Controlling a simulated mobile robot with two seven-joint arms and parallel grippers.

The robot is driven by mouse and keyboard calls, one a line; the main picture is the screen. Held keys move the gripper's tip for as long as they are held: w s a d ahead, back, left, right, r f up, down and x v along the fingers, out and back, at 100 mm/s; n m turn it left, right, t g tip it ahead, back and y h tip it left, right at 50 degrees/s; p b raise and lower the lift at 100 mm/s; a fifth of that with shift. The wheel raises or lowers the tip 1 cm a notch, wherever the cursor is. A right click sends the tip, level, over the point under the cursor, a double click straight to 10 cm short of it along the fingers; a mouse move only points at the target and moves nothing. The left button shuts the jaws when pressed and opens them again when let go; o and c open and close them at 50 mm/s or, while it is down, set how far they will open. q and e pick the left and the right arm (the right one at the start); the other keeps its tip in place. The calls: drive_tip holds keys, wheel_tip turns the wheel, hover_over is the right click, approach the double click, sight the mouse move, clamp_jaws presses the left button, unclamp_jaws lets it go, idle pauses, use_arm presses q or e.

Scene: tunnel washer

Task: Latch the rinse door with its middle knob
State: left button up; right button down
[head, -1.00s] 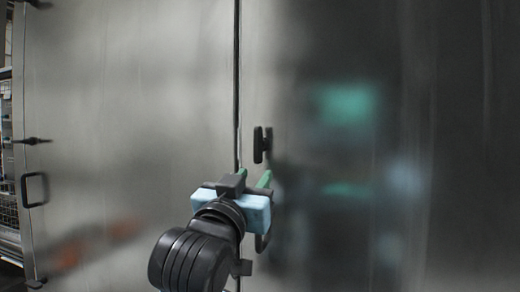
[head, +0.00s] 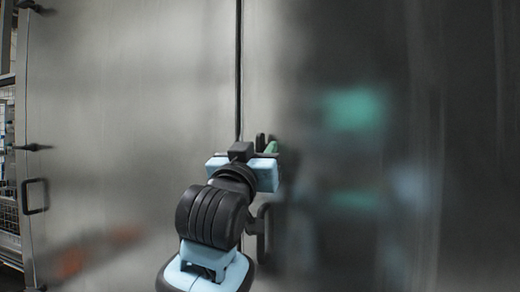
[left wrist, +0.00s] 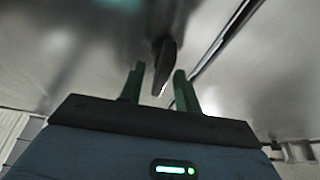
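A dark, oblong knob (head: 261,142) stands out from the steel door panel (head: 380,60), just right of the vertical seam. It is mostly hidden behind my left gripper (head: 267,147) in the head view; the part that shows looks upright. In the left wrist view the knob (left wrist: 165,58) lies between the two green fingertips of my left gripper (left wrist: 159,80). The fingers are apart, with a visible gap on each side of the knob. I cannot tell how deep the knob sits between them. My right gripper is not in view.
A black pull handle (head: 264,230) is below the knob, close to my left wrist. The left panel (head: 130,90) carries a horizontal knob (head: 34,147) and a pull handle (head: 36,196) at its left edge. Racking (head: 8,215) stands at the far left.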

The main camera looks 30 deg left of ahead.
use_arm(q)
drive_tip(key=shift+w+a+r, duration=0.15)
drive_tip(key=shift+w+r, duration=0.05)
drive_tip(key=shift+w, duration=0.3)
drive_tip(key=c, duration=0.7)
clamp_jaws()
drive_tip(key=shift+f, duration=0.1)
